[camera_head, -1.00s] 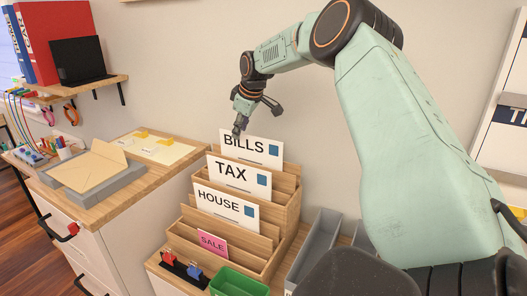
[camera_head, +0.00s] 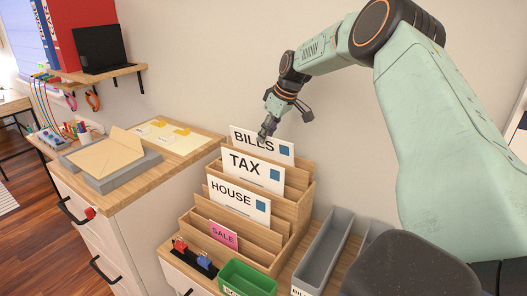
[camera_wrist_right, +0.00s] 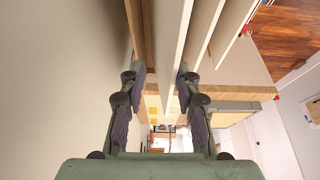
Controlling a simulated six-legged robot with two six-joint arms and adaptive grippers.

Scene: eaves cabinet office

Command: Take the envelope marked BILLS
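The white BILLS envelope (camera_head: 279,150) stands upright in the rear slot of the stepped wooden sorter (camera_head: 304,190), behind the TAX envelope (camera_head: 257,173) and the HOUSE envelope (camera_head: 239,201). My right gripper (camera_head: 265,136) is at its top edge, and a fingertip covers part of the lettering. In the right wrist view the fingers (camera_wrist_right: 161,85) are spread apart. The white edge of an envelope (camera_wrist_right: 170,45), apparently BILLS, and a wooden panel (camera_wrist_right: 140,35) run between them. I see no firm contact. My left gripper is not in view.
A pink SALE card (camera_head: 223,235) stands in the front of the sorter. A green bin (camera_head: 246,279) and a grey bin (camera_head: 324,250) stand near it. A grey tray with a brown envelope (camera_head: 104,156) lies on the left cabinet. The wall is close behind the sorter.

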